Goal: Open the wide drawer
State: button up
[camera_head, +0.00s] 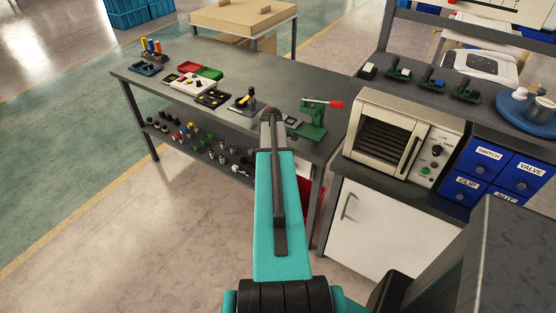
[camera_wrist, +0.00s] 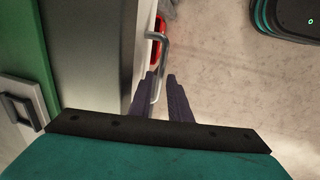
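A white front panel (camera_head: 384,232) below the oven has a grey bar handle (camera_head: 348,207) at its upper left and sits flush with the cabinet. I cannot tell whether it is the wide drawer. In the wrist view, my gripper (camera_wrist: 161,75) has two dark fingers with a gap between them. A grey bar handle (camera_wrist: 164,45) on a pale front runs down into this gap. I cannot tell whether the fingers touch it. My gripper cannot be made out in the head view.
Blue drawers (camera_head: 494,172) with labels stand at the right, beside the oven (camera_head: 401,138). A workbench (camera_head: 290,92) carries trays and a green press (camera_head: 312,122). Its lower shelf holds small parts. Floor is open at the left.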

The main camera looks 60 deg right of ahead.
jog(key=shift+d+f, duration=0.1)
jog(key=shift+f, duration=0.3)
jog(key=shift+c, duration=0.3)
grip_shut()
